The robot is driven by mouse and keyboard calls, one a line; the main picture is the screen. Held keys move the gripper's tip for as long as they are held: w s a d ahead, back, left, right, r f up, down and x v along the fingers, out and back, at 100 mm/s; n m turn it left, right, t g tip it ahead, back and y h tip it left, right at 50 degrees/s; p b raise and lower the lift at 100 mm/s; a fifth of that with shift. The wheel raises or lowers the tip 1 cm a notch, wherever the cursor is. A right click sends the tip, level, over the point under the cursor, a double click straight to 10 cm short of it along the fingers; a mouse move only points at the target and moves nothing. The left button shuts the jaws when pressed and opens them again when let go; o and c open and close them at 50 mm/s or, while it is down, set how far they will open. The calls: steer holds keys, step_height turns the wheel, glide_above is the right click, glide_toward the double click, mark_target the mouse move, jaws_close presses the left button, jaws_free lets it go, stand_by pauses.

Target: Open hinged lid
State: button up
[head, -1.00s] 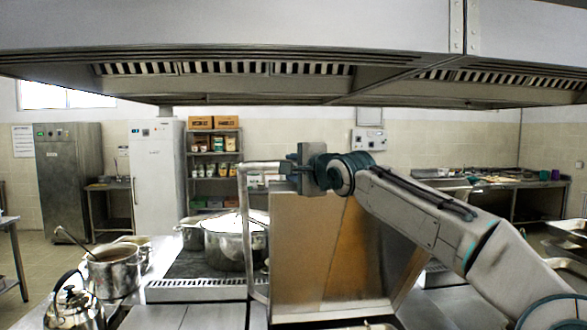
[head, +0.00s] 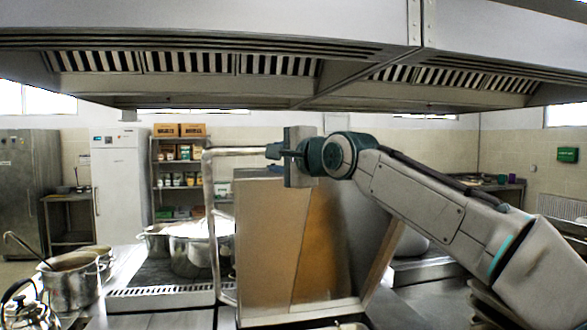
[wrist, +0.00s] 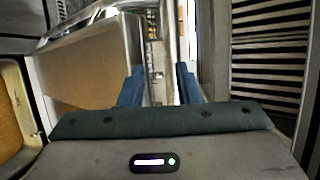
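The hinged lid (head: 265,240) is a large steel panel with a brownish face, standing steeply raised over its appliance in the head view. Its bare tube handle (head: 209,215) runs up the left side and bends right along the top. My gripper (head: 272,152) is at the right end of the handle's top stretch. In the wrist view, the two blue fingers (wrist: 160,80) are apart with a visible gap between them. The lid's panel (wrist: 90,65) lies left of them, and tubing shows beyond the fingertips. I cannot tell whether a finger touches the handle.
A large pot (head: 193,250) stands on the cooktop left of the lid. An open pot (head: 72,283) with a ladle and a kettle (head: 20,308) are at the lower left. The extractor hood (head: 220,85) hangs low above my arm.

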steer(key=shift+b+v, duration=1.6)
steer(key=shift+v, duration=1.1)
